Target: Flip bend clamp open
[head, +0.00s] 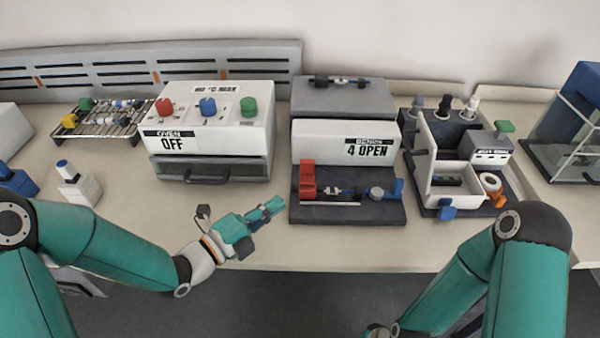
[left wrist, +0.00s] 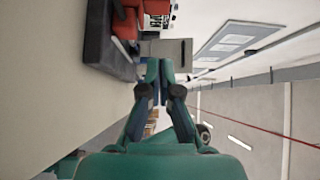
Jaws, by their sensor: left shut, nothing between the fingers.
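The bend station has a dark base plate (head: 345,216) in front of a white box (head: 310,141) labelled "4 OPEN". On the plate are a red block (head: 307,178) at the left, blue and grey clamp parts (head: 377,193) toward the right, and a thin light bar along the front. Which piece is the bend clamp is too small to tell. My left gripper (head: 275,204) is shut and empty, just left of the plate and apart from the red block. In the left wrist view its fingers (left wrist: 163,72) are together, with the red block (left wrist: 125,22) beyond. My right gripper's fingers are out of view.
An oven (head: 215,133) marked OFF stands at the left, with a wire rack (head: 100,131) beyond it. A white tray fixture (head: 437,180) with an orange ring stands right of the station. The table's front strip (head: 340,258) is clear.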

